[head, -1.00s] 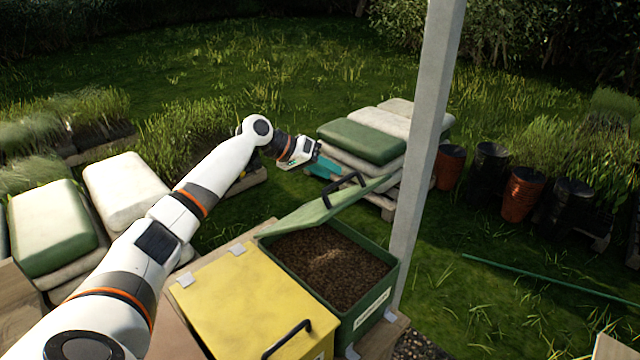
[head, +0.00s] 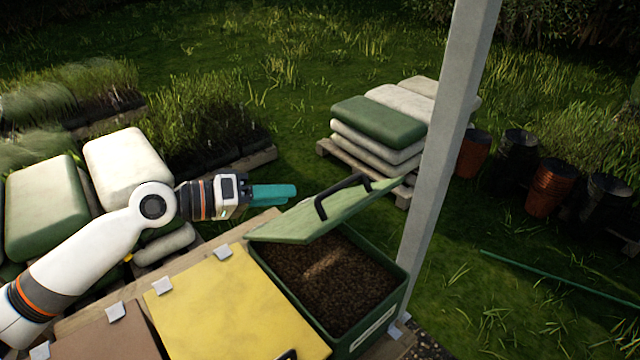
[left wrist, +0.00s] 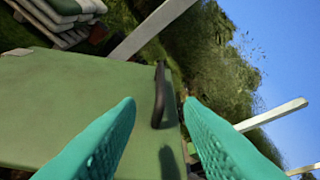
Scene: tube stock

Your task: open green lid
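The green lid (head: 330,214) stands raised and tilted at the back of the green box (head: 372,327), with dark brown soil (head: 325,275) showing inside. A black handle (head: 335,191) is on the lid. My left gripper (head: 284,191) has teal fingers and is behind and to the left of the lid. In the left wrist view the two fingers (left wrist: 160,125) are spread apart, with the lid (left wrist: 75,105) and its handle (left wrist: 158,95) seen beyond them. Nothing shows held between them. My right gripper is not in view.
A yellow lidded box (head: 235,305) stands left of the green one, with a brown box (head: 105,335) further left. A grey post (head: 445,150) rises close to the right of the green box. Stacked sacks (head: 378,124) lie on a pallet behind.

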